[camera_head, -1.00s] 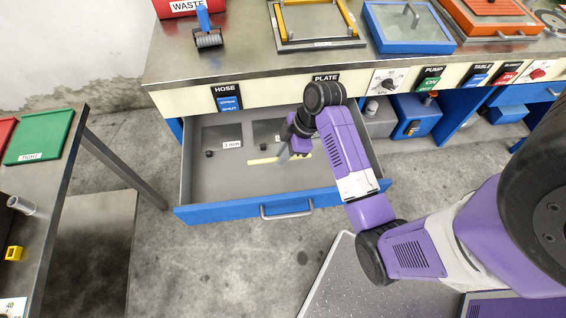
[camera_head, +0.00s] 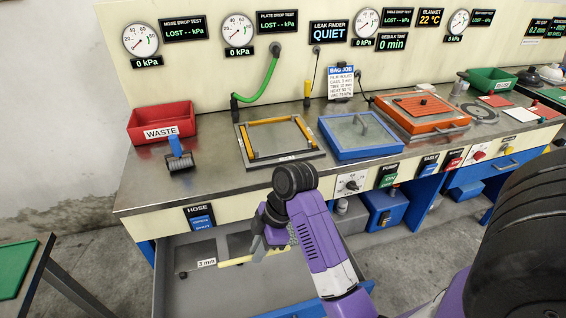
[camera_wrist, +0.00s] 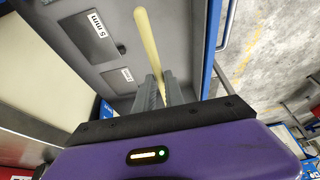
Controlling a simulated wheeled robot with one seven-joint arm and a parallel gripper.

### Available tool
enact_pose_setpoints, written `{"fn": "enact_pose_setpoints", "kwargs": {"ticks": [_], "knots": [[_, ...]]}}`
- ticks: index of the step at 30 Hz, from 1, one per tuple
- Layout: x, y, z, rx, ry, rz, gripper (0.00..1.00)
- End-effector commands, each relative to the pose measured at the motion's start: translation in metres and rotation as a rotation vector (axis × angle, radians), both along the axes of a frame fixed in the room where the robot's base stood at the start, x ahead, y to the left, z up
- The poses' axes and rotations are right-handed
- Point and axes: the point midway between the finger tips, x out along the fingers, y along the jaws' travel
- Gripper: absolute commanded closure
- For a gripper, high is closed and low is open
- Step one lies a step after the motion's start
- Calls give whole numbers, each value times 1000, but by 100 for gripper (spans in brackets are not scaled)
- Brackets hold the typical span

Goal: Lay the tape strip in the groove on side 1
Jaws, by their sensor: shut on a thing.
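A pale yellow tape strip (camera_wrist: 148,40) is held between the two grey fingers of my gripper (camera_wrist: 160,88). In the wrist view it points away over the grey drawer floor.
The open drawer (camera_head: 185,298) has compartments with labels, one reading 5 mm in the wrist view. A red waste bin (camera_head: 162,120) and a roller (camera_head: 180,161) are left of the plate, a blue glazed frame (camera_head: 361,153) right. A green hose (camera_head: 262,90) rises behind.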

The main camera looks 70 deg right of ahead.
Motion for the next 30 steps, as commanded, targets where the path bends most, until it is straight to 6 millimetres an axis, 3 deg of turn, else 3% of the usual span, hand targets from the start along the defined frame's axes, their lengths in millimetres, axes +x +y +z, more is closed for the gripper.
{"fn": "enact_pose_setpoints", "kwargs": {"ticks": [30], "knots": [[5, -9, 18, 0, 0, -15, 100]]}}
